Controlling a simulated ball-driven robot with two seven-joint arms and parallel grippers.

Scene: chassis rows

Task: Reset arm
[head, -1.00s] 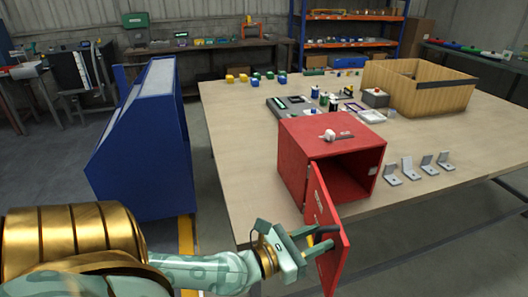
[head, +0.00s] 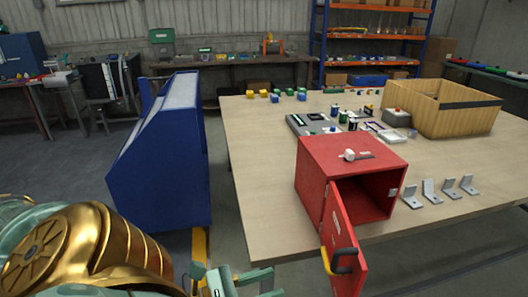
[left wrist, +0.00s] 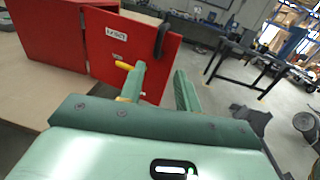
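A red box-like cabinet (head: 345,155) stands at the table's front edge with its front door (head: 345,245) swung open. The door has a black and yellow handle (head: 343,262). My left gripper (head: 240,281) is at the bottom of the head view, to the left of the door and apart from the handle. In the left wrist view its two fingers (left wrist: 162,90) are spread with nothing seen between them. The door (left wrist: 120,40) and handle (left wrist: 162,38) show beyond the fingertips. My right gripper is not in view.
A tall blue bin (head: 165,165) stands left of the table (head: 265,190). Several grey brackets (head: 429,191) lie right of the cabinet, and a wooden crate (head: 455,110) stands behind them. Open floor lies between the bin and the table.

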